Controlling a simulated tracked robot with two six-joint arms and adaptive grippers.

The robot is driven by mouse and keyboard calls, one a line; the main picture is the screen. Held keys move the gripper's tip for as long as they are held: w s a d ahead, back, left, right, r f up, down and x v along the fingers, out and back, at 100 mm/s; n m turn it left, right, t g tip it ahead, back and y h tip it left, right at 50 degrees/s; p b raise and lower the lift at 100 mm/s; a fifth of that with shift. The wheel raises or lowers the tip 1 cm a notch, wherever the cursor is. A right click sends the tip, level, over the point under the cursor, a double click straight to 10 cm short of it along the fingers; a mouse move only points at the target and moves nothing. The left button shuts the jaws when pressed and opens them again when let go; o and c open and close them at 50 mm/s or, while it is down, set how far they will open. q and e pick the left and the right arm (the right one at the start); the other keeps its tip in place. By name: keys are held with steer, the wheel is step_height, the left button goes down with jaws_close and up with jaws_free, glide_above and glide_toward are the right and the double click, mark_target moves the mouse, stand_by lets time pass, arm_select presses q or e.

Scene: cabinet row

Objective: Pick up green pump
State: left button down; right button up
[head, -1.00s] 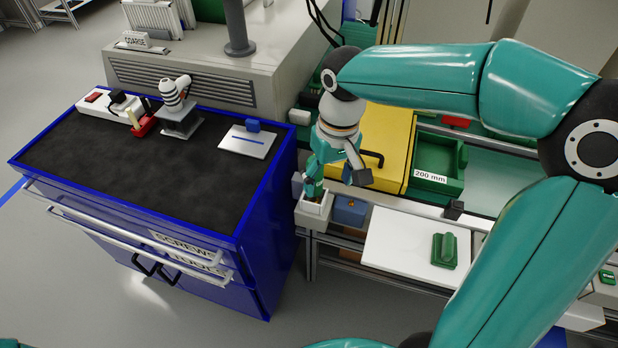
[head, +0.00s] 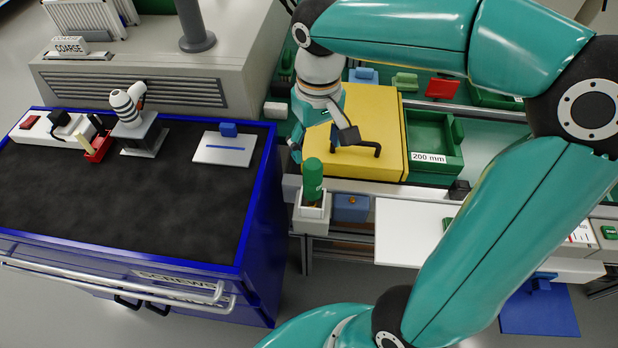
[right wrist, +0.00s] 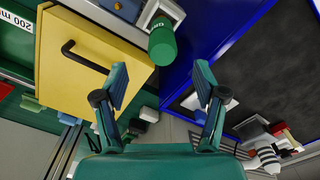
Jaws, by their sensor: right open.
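The green pump (head: 312,178) is a green cylinder standing upright in a small pale box-shaped holder (head: 311,222) at the front edge of the bench. It also shows in the right wrist view (right wrist: 163,42), beyond and roughly between the fingertips. My right gripper (head: 297,148) is behind and above the pump in the head view, beside the yellow box, and partly hidden by its own wrist. In the right wrist view my right gripper (right wrist: 160,80) is open, with nothing between its fingers. My left gripper is out of view.
A yellow box (head: 385,110) with a black handle stands right of the gripper. A green bin (head: 434,140) marked 200 mm is beside it. A small blue box (head: 350,208) adjoins the holder. A blue cabinet (head: 262,235) with a dark top stands left.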

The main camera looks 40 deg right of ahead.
mark_target(315, 164)
step_height(315, 164, down, 7)
steer(key=shift+w+b, duration=0.15)
steer(key=shift+b, duration=0.15)
steer(key=shift+w+f, duration=0.15)
steer(key=shift+f, duration=1.2)
steer(key=shift+w+f, duration=0.1)
steer(key=shift+f, duration=1.25)
steer(key=c, duration=1.2)
steer(key=shift+c, duration=0.2)
steer(key=shift+r, duration=0.2)
step_height(315, 164, up, 20)
steer(key=p, duration=0.2)
